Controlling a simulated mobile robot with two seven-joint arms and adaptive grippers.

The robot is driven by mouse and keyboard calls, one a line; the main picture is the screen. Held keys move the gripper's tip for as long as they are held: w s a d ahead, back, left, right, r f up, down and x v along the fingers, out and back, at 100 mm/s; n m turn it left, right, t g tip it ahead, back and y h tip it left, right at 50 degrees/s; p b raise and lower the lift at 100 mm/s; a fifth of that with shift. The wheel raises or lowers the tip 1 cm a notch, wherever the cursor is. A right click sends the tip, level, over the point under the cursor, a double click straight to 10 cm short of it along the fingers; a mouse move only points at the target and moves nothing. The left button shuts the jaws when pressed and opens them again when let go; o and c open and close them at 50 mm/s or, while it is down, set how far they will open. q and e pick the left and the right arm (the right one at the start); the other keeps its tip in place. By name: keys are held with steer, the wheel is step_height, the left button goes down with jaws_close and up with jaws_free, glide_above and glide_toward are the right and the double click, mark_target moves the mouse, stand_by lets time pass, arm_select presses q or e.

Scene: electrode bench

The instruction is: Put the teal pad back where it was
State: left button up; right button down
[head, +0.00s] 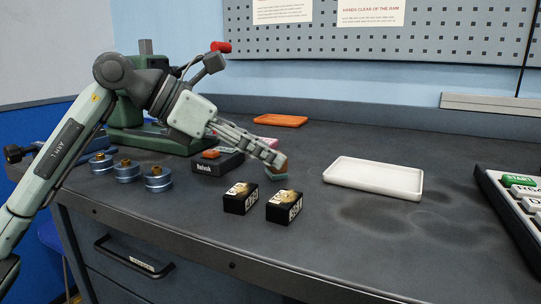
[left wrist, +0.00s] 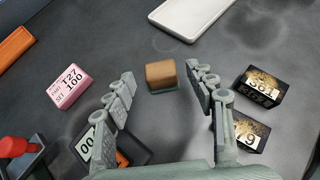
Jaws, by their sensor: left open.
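The teal pad (head: 277,176) is a thin teal layer under a small brown block on the bench. In the left wrist view, the brown block (left wrist: 162,73) shows its top, with a thin teal edge (left wrist: 164,91) below it. My left gripper (head: 272,157) reaches down to the block from the left, and its fingers hide part of it. In the left wrist view, my left gripper (left wrist: 163,84) is open, with the block between and slightly beyond its fingertips and gaps on both sides. My right gripper is not in view.
Two black boxes (head: 240,198) (head: 284,207) stand in front of the block. A white tray (head: 374,178) lies to the right, and a pink block (head: 267,146) behind. A black labelled box (head: 217,166), blue discs (head: 127,172) and a green press (head: 150,140) are left. An orange tray (head: 281,120) lies farther back.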

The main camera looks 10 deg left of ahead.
arm_select(q)
steer(key=v, duration=1)
steer(key=shift+s, duration=0.1)
